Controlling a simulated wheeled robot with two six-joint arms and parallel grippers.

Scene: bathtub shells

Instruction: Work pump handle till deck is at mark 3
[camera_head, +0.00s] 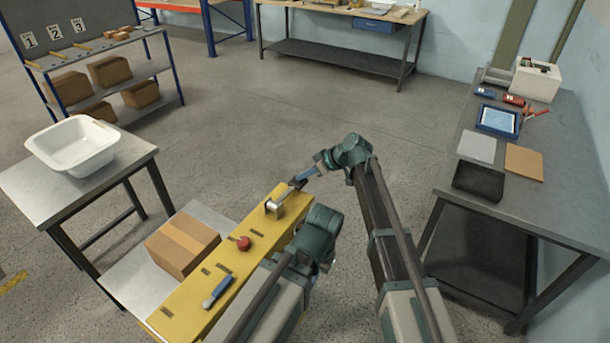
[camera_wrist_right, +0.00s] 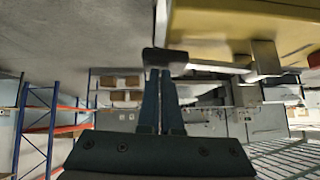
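The pump handle (camera_head: 283,198) is a bar with a dark grip, rising from a metal bracket (camera_head: 274,209) at the far end of the yellow lift body (camera_head: 190,299). My right gripper (camera_head: 303,176) is at its outer end. In the right wrist view its two blue fingers (camera_wrist_right: 160,76) lie almost together, tips at the black grip (camera_wrist_right: 165,59); they do not clearly wrap it. The grey metal deck (camera_head: 135,283) lies left of the yellow body. My left arm's gripper is hidden.
A cardboard box (camera_head: 182,245) sits on the deck. A red button (camera_head: 243,243) and blue-handled lever (camera_head: 217,291) are on the yellow body. A white tub (camera_head: 73,145) stands on the left table. A grey bench (camera_head: 552,195) is at right. Floor beyond is clear.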

